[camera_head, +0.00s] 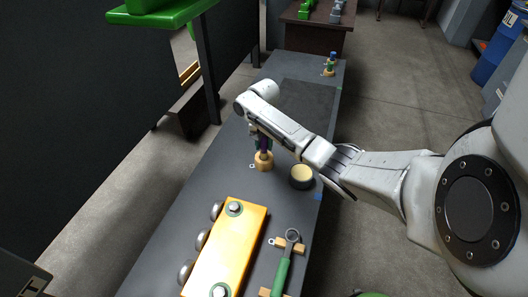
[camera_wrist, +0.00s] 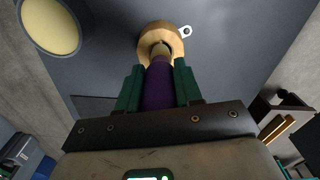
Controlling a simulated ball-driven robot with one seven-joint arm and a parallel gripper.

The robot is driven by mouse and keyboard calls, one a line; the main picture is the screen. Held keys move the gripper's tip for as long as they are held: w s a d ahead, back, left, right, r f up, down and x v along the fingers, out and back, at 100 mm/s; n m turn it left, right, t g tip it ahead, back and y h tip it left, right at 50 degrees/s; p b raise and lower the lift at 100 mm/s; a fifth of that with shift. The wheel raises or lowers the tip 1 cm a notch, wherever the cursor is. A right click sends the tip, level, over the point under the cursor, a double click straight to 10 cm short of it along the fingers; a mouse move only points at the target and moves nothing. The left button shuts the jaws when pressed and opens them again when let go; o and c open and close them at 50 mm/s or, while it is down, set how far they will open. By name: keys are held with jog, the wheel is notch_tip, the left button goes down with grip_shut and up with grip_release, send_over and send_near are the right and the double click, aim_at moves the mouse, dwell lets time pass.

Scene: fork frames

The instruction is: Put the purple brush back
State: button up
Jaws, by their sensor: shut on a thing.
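The purple brush (camera_wrist: 159,88) is upright between the two green fingers of my gripper (camera_wrist: 159,76), which is shut on its purple handle. In the head view the brush (camera_head: 263,145) shows as a short dark purple piece under my gripper (camera_head: 262,136). Its lighter lower end lines up with the opening of a round wooden holder (camera_wrist: 149,33) on the bench. The holder also shows in the head view (camera_head: 264,165). The lower end appears to be at or in the opening; how deep it sits is hidden.
A round pot with a cream top (camera_head: 302,175) stands right of the holder. A yellow block with metal knobs (camera_head: 228,250) and a green-handled tool (camera_head: 283,268) lie nearer on the dark bench (camera_head: 190,205). Another small holder (camera_head: 329,70) with a blue-topped item stands at the far end.

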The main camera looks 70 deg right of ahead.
aim_at(264, 151)
jog(key=shift+f, duration=1.9)
jog(key=shift+f, duration=0.1)
jog(key=o, duration=1)
jog(key=shift+o, duration=0.2)
jog(key=shift+f+b, duration=0.2)
jog(key=shift+b, duration=0.2)
